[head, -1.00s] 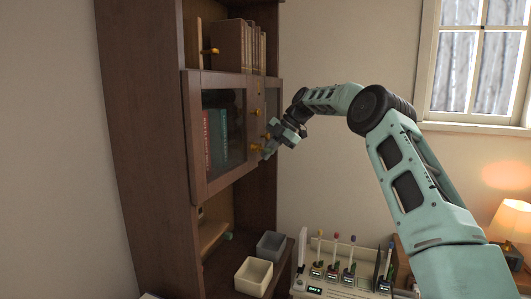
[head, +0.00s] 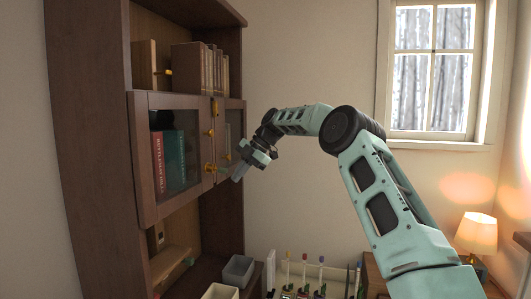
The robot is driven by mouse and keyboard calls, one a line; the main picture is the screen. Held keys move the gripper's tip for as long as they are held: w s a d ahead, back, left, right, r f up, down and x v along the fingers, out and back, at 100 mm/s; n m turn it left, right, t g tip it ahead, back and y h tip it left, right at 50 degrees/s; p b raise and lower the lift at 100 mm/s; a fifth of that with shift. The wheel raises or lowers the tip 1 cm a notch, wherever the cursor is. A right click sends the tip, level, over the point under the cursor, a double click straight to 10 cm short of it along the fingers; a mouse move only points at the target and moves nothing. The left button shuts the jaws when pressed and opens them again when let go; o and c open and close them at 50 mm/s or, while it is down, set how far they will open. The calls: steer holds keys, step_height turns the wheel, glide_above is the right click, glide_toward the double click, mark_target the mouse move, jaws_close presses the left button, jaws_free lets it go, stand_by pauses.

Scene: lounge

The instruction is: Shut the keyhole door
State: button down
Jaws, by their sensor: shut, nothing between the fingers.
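A dark wooden cabinet holds a glass-fronted door (head: 144,160) at mid height, with books visible behind its pane. A second, narrower glass door (head: 235,115) is to its right. Brass knobs show along their inner edges, one low on the left door (head: 209,168) and another further right (head: 227,156). A small brass plate (head: 214,106) sits near the top of the join; I cannot make out a keyhole or tell exactly how far either door stands open. My gripper (head: 239,174) is shut and empty, in front of the right-hand door, right of the low knob.
Books stand on the shelf above (head: 190,68). A grey bin (head: 238,270) and a cream bin (head: 221,291) sit below the doors. A rack with several coloured-top tubes (head: 304,275) is beside them. A lit lamp (head: 476,234) stands at right.

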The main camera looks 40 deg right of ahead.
steer(key=w+p+v, duration=0.1)
steer(key=v, duration=0.9)
steer(key=shift+w+d, duration=0.25)
steer(key=shift+d, duration=0.1)
